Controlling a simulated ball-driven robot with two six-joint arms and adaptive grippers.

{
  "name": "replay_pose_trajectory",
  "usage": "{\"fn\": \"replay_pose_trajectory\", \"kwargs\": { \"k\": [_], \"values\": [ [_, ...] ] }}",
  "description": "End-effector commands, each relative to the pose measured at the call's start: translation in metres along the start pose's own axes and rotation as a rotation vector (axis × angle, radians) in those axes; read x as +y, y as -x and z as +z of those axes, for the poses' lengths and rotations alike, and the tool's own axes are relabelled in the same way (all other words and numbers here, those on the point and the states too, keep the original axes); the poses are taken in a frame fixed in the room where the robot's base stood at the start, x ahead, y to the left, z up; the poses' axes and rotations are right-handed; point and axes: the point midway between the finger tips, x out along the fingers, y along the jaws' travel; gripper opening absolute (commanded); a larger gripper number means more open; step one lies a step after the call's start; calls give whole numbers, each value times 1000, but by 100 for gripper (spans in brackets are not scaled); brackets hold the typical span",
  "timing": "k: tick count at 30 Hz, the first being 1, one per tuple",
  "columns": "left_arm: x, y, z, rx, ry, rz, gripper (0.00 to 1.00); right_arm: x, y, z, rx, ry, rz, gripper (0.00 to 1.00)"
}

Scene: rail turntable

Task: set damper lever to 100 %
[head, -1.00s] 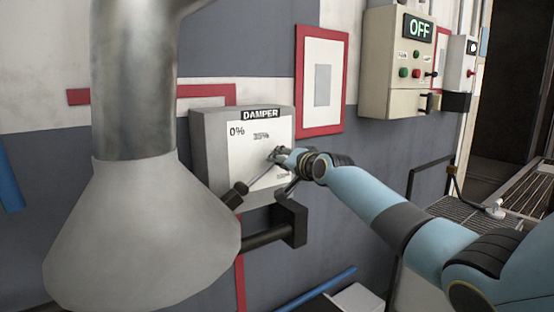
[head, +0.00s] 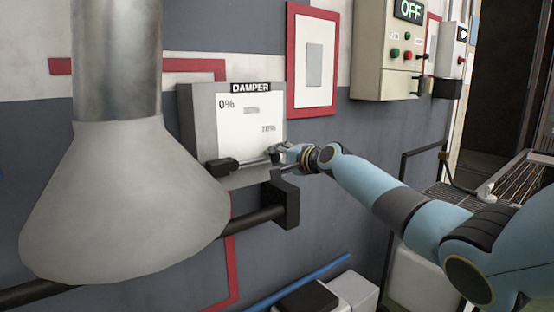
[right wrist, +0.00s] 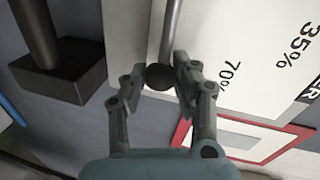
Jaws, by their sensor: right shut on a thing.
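The damper box (head: 186,125) hangs on the wall, with a white scale face (head: 235,125) showing 0% and 70% and a blurred mark between them. The damper lever (head: 250,162) runs from its dark hub (head: 220,167) at lower left nearly level to the right, below the 70% mark. No 100% mark is readable. My right gripper (head: 277,154) is at the lever's outer end. In the right wrist view, the dark ball knob (right wrist: 159,77) on the lever rod (right wrist: 171,30) sits between the fingers of my right gripper (right wrist: 160,82), which is shut on it. My left gripper is out of view.
A large grey hood (head: 120,205) stands at left, close to the damper box. A dark pipe with a square block (head: 285,203) runs just below the box. A control box reading OFF (head: 385,60) hangs at upper right. A red-framed panel (head: 313,105) is beside the damper.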

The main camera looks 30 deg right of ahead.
Motion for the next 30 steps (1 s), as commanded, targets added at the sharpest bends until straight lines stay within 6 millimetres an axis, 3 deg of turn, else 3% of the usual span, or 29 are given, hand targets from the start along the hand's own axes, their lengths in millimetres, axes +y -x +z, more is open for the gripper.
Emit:
{"fn": "replay_pose_trajectory", "kwargs": {
  "k": [10, 11, 16, 25, 30],
  "values": [
    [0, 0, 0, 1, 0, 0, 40, 4, 0, 1, -4, -8, 7, 0],
    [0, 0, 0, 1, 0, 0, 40, 4, 0, 1, -4, -7, 7, 30],
    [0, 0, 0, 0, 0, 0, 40, 3, 0, 1, -3, -6, 6, 52],
    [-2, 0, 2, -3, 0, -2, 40, 2, 1, 1, -2, -4, 3, 53],
    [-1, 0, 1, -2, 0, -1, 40, 3, 16, 0, -1, -1, 3, 53]
  ]
}}
